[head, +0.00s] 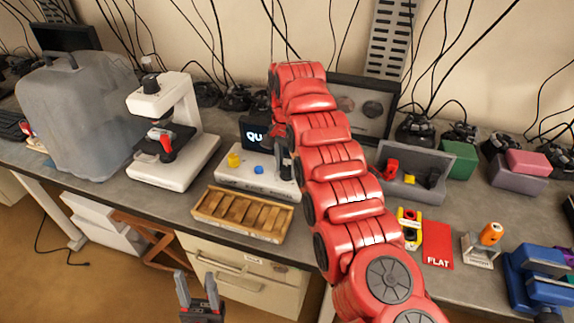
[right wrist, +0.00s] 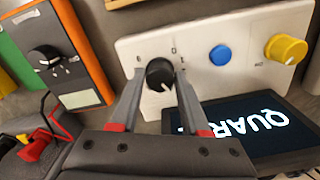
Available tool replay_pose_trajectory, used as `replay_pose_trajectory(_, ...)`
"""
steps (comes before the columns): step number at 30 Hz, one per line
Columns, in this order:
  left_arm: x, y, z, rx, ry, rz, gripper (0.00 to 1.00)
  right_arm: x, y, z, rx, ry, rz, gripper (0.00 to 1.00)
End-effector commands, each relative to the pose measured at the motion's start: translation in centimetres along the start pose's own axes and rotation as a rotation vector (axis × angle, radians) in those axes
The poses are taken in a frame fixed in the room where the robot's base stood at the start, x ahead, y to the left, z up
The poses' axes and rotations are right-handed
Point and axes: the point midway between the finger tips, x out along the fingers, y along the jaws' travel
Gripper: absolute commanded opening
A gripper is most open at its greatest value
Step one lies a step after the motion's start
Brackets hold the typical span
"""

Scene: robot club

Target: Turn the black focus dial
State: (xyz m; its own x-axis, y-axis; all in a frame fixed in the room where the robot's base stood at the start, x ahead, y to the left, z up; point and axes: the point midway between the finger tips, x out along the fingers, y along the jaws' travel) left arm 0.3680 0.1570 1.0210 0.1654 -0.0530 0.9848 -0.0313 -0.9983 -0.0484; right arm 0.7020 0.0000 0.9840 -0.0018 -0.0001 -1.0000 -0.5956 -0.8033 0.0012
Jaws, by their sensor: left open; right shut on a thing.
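The black focus dial (right wrist: 160,74) sits on a white control panel (right wrist: 205,76), with a white pointer mark on its face. In the right wrist view my right gripper (right wrist: 160,82) has one finger on each side of the dial and is shut on it. In the head view the panel (head: 229,178) stands on the bench, and my red right arm reaches over its right end, largely hiding the dial. My left gripper (head: 197,290) is open and empty, low in front of the bench.
The panel also bears a blue button (right wrist: 220,55) and a yellow knob (right wrist: 287,50). A dark screen (right wrist: 258,125) with white letters stands beside it. A wooden slotted tray (head: 243,213) lies in front, and a white microscope (head: 172,135) stands left.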

Motion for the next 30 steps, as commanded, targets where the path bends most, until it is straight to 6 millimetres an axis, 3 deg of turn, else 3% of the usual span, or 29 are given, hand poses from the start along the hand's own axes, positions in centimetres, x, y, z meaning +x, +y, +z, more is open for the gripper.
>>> replay_pose_trajectory(12,0.39,-0.02,-0.06,0.000,0.000,0.000,0.50,-0.18,-0.12,-0.11,0.179,0.005,-0.005,0.00)
replay_pose_trajectory(28,0.41,-0.02,-0.07,0.000,0.000,0.000,0.50,-0.16,-0.11,-0.14,0.201,0.005,-0.005,0.00)
replay_pose_trajectory(29,0.41,-0.02,-0.06,0.000,0.000,0.000,0.50,-0.16,-0.11,-0.13,0.201,0.005,-0.006,0.49)
replay_pose_trajectory(30,0.42,-0.02,-0.07,0.000,0.000,0.000,0.50,-0.16,-0.11,-0.13,0.201,0.005,-0.006,0.57)
